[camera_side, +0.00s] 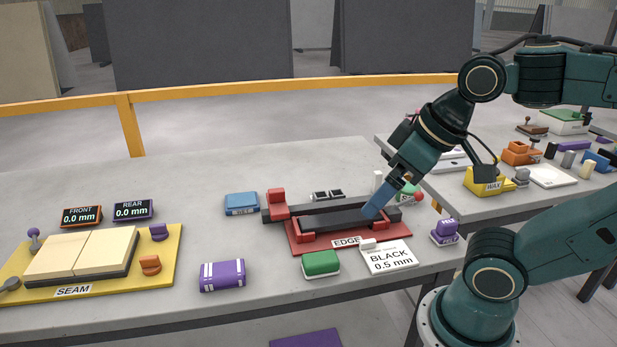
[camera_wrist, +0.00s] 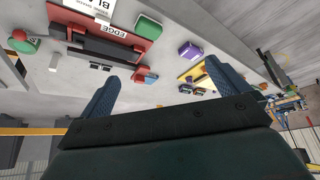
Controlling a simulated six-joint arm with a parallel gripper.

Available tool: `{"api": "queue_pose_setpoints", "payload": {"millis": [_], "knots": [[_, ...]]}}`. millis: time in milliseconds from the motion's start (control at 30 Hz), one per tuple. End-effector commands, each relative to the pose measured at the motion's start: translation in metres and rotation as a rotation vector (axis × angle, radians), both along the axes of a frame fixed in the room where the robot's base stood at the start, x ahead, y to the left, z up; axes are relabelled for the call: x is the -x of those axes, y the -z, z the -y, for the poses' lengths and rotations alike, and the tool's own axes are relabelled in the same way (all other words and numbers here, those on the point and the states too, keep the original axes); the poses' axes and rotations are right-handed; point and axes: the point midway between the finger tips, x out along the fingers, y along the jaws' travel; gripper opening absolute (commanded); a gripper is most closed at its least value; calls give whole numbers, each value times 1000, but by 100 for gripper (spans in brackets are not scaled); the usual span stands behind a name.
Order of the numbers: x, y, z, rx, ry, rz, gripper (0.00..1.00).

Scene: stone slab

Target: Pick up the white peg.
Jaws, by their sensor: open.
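A small white upright piece (camera_side: 378,181), which looks like the white peg, stands behind the red EDGE fixture (camera_side: 305,246) in the side view, just left of my wrist. Its lower part is hidden behind my gripper. My gripper (camera_side: 371,212) slants down to the left, its blue fingers over the right end of the fixture's dark bar. I cannot tell whether they touch it. In the wrist view my gripper (camera_wrist: 162,72) has its two blue fingers wide apart, with nothing clearly held between them.
A black-labelled card (camera_side: 392,262), a green block (camera_side: 321,263) and a purple block (camera_side: 445,231) lie around the fixture. A yellow SEAM board (camera_side: 150,240) is at left. A yellow WAX holder (camera_side: 487,181) stands on the right table.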

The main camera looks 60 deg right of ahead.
Motion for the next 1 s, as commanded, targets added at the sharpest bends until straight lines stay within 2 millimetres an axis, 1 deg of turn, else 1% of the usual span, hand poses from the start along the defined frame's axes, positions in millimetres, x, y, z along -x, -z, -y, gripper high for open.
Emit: {"api": "queue_pose_setpoints", "payload": {"millis": [333, 367, 400, 467, 600, 633, 1000], "knots": [[0, 0, 0, 0, 1, 0, 100], [0, 0, 0, 0, 1, 0, 96], [0, 0, 0, 0, 1, 0, 88], [0, 0, 0, 0, 1, 0, 76], [0, 0, 0, 0, 1, 0, 49], [0, 0, 0, 0, 1, 0, 47], [-3, -2, 1, 5, -2, -3, 47]]}}
